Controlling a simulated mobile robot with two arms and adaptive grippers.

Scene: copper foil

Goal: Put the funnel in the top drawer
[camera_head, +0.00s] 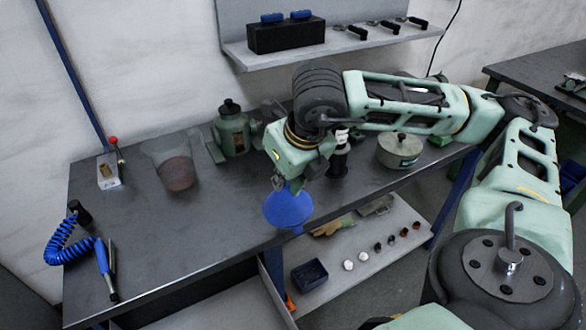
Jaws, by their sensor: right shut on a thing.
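A blue funnel (288,208) hangs from my right gripper (284,184) in the head view. The gripper is shut on the funnel's upper part, and its fingers are mostly hidden by the wrist. I cannot make out a drawer front; below the bench is an open space with a grey shelf (375,243). My left gripper is not in view.
The lower shelf holds a dark blue bin (310,275) and small knobs. The bench's left middle is clear.

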